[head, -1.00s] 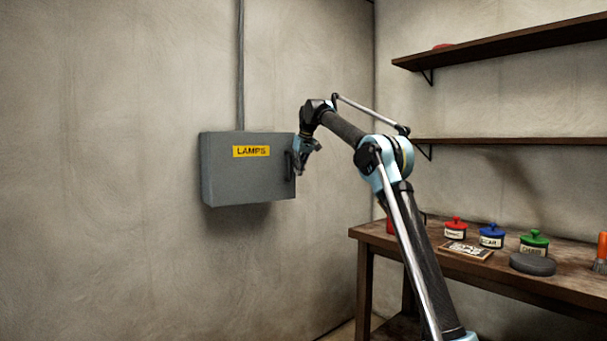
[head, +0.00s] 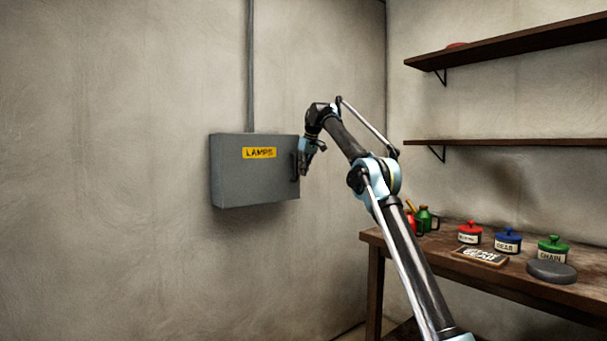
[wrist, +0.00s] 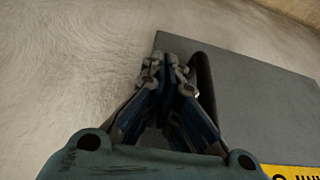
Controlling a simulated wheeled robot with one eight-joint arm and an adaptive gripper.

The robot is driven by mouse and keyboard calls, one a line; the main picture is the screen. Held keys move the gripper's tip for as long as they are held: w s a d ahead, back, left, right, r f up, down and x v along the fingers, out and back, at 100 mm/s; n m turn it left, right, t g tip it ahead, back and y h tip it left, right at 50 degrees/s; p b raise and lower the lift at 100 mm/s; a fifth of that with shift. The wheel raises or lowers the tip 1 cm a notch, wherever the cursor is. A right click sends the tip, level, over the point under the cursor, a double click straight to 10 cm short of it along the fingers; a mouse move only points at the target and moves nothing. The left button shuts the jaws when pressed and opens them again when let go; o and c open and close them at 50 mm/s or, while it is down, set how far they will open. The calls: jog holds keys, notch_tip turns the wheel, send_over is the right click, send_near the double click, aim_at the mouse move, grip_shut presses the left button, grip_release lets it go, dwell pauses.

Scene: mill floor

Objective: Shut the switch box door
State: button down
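The grey switch box (head: 216,172) hangs on the left wall. Its door (head: 250,185), with a yellow LAMPS label (head: 260,153), covers the front and looks shut or nearly so; I cannot tell if a thin gap is left. The dark bar handle (head: 294,167) is at the door's right edge and also shows in the wrist view (wrist: 203,85). My gripper (head: 311,158) is just right of the handle. In the wrist view the gripper's fingers (wrist: 165,72) are close together, with the handle beside them rather than between them. Whether they touch the door is unclear.
A wooden workbench (head: 470,272) stands at the right with red, blue and green pots, a small sign and a dark round lid. Two shelves (head: 500,142) hang above it. A conduit (head: 250,70) runs up from the box. The wall left of the box is bare.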

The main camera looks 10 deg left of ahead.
jog(key=shift+w+a, duration=0.2)
jog(key=shift+a, duration=0.15)
jog(key=s+d+f+m, duration=0.2)
jog(key=s+d, duration=1.7)
jog(key=d, duration=0.5)
jog(key=s+d+f+m+h, duration=0.1)
jog(key=s+d+f, duration=0.35)
jog(key=s, duration=0.25)
jog(key=s+d+f+m+h, duration=0.1)
jog(key=s+d+f+m, duration=0.15)
jog(key=s+d, duration=0.4)
jog(key=s+d+f+m, duration=0.1)
jog(key=s+d+f, duration=0.2)
jog(key=s+f, duration=0.6)
jog(key=s+d+f+m, duration=0.2)
jog(key=s+d+f, duration=0.2)
jog(key=s+f, duration=0.6)
jog(key=s+d+f+m+h, duration=0.1)
jog(key=s+d+f, duration=0.3)
jog(key=s+f, duration=0.6)
jog(key=shift+s+f, duration=0.15)
jog(key=shift+f, duration=0.8)
